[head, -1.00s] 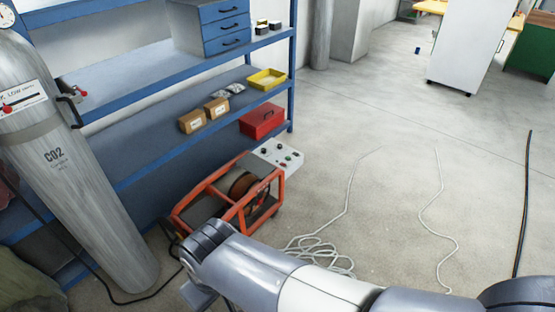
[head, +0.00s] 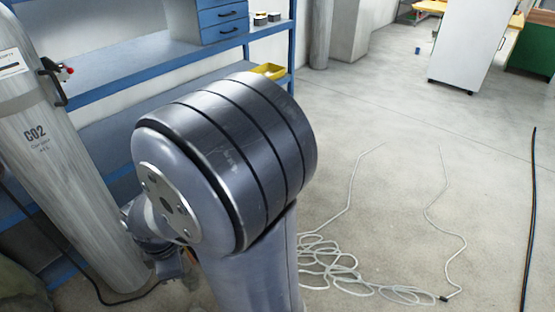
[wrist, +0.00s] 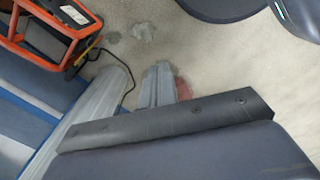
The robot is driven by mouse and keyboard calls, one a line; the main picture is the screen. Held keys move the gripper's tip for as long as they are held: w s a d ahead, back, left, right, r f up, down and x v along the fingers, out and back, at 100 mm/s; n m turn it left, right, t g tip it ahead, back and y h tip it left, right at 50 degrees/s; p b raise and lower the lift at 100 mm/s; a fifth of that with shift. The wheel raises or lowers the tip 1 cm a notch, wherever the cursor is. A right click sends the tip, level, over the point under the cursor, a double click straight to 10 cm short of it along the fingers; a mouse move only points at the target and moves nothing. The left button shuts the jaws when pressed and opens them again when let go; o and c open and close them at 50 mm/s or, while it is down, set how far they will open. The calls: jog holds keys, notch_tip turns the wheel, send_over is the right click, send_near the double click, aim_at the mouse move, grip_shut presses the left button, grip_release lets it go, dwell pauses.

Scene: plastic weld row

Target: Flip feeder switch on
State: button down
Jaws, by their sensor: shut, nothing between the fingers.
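An orange-framed unit (wrist: 48,42), which looks like the feeder, is at the upper left of the wrist view. Its frame is cut off by the picture edge, and I cannot make out a switch on it. In the head view my arm hides the spot where it stands. My gripper (wrist: 158,74) shows in the wrist view as grey fingers past a dark bar. It is shut and empty, right of the unit and apart from it in the picture. The head view does not show the fingers clearly.
A CO2 cylinder (head: 62,170) stands at the left, close to my arm. The blue shelf (head: 180,76) is behind, with a yellow tray (head: 269,71). Loose white cable (head: 335,266) lies on the floor right of my arm. The floor farther right is mostly clear.

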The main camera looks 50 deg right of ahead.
jog(key=w+f+n+b, duration=0.3)
jog(key=f+n, duration=0.1)
jog(key=f, duration=0.4)
jog(key=w+f+n+g+b, duration=0.1)
jog(key=w+f+n+b, duration=0.2)
jog(key=f, duration=0.5)
jog(key=w+f+n+b, duration=0.2)
jog(key=f+n, duration=0.3)
jog(key=f, duration=0.3)
jog(key=shift+w+a+f+n+g+b, duration=0.35)
jog(key=shift+w+a+g+b, duration=0.1)
jog(key=shift+w, duration=0.35)
jog(key=shift+d, duration=0.1)
